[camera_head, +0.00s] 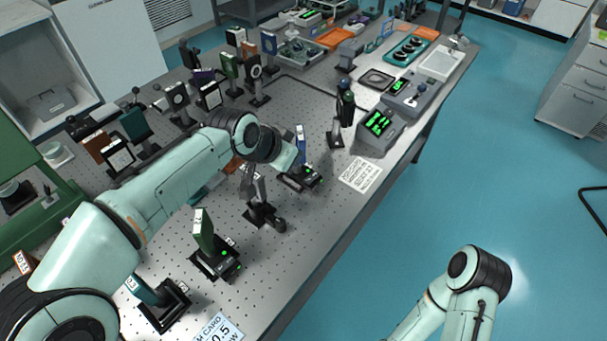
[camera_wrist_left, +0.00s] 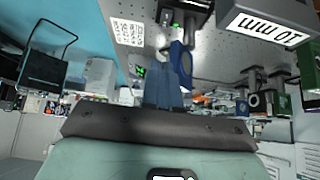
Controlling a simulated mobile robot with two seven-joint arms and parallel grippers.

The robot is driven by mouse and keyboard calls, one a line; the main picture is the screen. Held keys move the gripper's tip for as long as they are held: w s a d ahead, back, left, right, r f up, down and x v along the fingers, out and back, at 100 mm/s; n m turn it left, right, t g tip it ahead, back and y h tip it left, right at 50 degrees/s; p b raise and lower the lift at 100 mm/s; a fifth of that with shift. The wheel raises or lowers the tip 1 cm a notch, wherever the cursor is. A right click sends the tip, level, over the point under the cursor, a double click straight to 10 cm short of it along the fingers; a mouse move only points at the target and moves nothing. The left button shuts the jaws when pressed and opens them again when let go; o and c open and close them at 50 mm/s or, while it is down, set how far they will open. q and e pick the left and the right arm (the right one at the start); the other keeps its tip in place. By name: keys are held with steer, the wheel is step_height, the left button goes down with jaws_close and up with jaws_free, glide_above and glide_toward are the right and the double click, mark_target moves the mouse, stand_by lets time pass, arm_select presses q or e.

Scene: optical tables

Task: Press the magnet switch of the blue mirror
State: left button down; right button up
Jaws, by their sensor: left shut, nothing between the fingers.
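The blue mirror (camera_head: 300,143) stands near the table's right side in the head view, partly covered by my left wrist. Its black base (camera_head: 303,179) shows a green light.
A post on a black base (camera_head: 262,213) and a green optic (camera_head: 204,230) on a lit base stand nearer. A printed sheet (camera_head: 360,175) lies to the right of the mirror. A green-display instrument (camera_head: 378,128) is beyond. A 10 mm block (camera_wrist_left: 268,22) is close in the wrist view.

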arm_select(q)
glide_above(312, 179)
steer(key=s+a, duration=0.1)
steer(key=s, duration=0.1)
steer(key=f, duration=0.8)
steer(key=shift+w+f, duration=0.2)
step_height(312, 179, down, 2)
steer(key=shift+s+a+f+b, duration=0.15)
steer(key=shift+b, duration=0.2)
steer(key=shift+s+a+f, duration=0.1)
steer(key=shift+f, duration=0.6)
